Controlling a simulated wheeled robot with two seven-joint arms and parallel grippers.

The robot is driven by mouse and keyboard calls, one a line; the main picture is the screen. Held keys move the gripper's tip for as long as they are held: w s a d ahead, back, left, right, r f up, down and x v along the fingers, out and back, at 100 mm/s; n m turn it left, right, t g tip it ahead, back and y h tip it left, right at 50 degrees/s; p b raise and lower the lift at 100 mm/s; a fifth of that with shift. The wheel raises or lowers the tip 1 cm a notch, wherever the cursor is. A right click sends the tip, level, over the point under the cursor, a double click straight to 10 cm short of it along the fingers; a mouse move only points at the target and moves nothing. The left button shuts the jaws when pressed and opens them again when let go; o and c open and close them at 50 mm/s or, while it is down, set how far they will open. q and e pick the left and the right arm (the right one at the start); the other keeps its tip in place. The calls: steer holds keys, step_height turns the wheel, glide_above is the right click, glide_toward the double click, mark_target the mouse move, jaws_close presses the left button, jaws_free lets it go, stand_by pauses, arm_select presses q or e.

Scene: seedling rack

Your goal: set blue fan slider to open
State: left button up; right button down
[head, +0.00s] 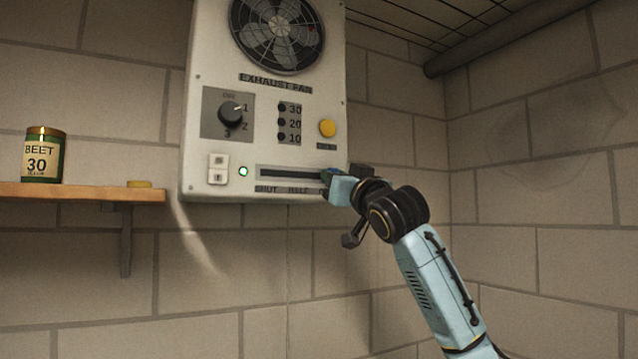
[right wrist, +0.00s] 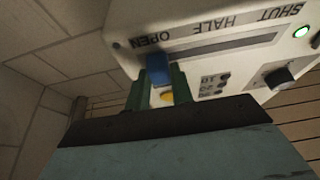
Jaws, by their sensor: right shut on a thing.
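The white exhaust fan panel (head: 220,150) hangs on the block wall, with a slider slot (head: 285,172) along its lower part. The slot is marked SHUT at the left, HALF in the middle and OPEN at the far end. The blue slider knob (right wrist: 158,68) is at the OPEN end in the right wrist view. My right gripper (right wrist: 160,86) is shut on the knob, its green fingers on either side. In the head view my right gripper (head: 332,182) is at the slot's right end and covers the OPEN label and most of the knob. My left gripper is not in view.
The panel also bears a fan grille (head: 277,33), a dial (head: 231,113), a yellow button (head: 327,128), a rocker switch (head: 218,169) and a lit green lamp (head: 243,171). A BEET can (head: 43,158) stands on a wooden shelf (head: 80,193) at left.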

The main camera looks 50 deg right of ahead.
steer(key=shift+d, duration=0.1)
steer(key=c, duration=1.5)
jaws_free()
steer(key=o, duration=0.3)
steer(key=shift+s+d, duration=0.1)
steer(key=shift+d, duration=0.1)
steer(key=shift+a, duration=0.15)
steer(key=b+v, duration=0.7)
steer(key=v, duration=0.6)
steer(key=shift+s, duration=0.2)
steer(key=shift+w, duration=0.1)
